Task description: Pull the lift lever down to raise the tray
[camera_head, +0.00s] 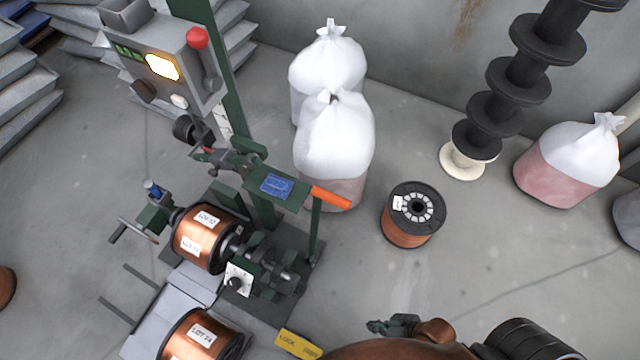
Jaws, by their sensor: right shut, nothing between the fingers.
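The winding machine carries a grey control box (165,65) with a lit button and a lever with a red knob (198,38), which stands upright on the box's right side. An orange handle (331,197) sticks out to the right from the machine's green arm. No label shows which of them is the lift lever. The grey tray (180,296) lies low in front of the machine, with a copper spool (200,338) on it, cut by the bottom edge. My right gripper (376,327) is shut and empty at the bottom, well apart from both levers. My left gripper is out of view.
Another copper spool (207,238) is mounted in the machine. A black-rimmed spool (413,214) stands on the floor. White bags (335,135) stand behind the orange handle. Black spools (505,85) are stacked at the back right. The floor between the right gripper and the machine is mostly clear.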

